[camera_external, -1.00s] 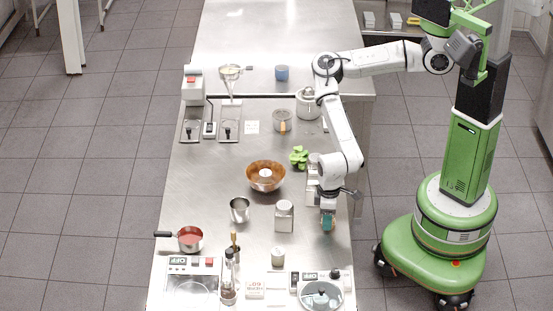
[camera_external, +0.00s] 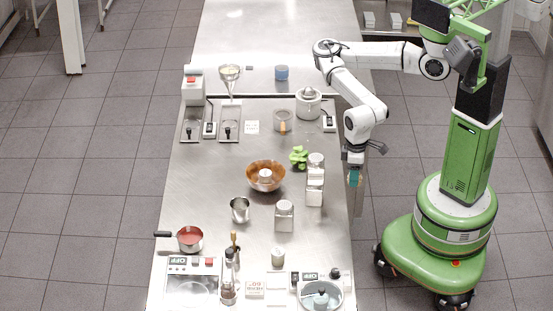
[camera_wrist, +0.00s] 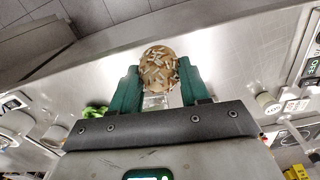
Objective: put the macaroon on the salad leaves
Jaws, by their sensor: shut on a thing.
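My gripper (camera_external: 354,176) hangs at the right edge of the steel table in the external view. In the wrist view its two green fingers (camera_wrist: 160,92) are shut on a round, light-brown macaroon (camera_wrist: 158,66) with pale slivers on top. The macaroon is hard to make out in the external view. The bright green salad leaves (camera_external: 299,156) lie on the table to the left of my gripper, beside the brown bowl. They also show at the left in the wrist view (camera_wrist: 95,112), partly hidden by my gripper.
A brown bowl (camera_external: 266,176), a metal cup (camera_external: 240,209) and lidded jars (camera_external: 284,215) stand around the leaves. A red saucepan (camera_external: 190,238) is at the front left. The table's left-middle part is clear.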

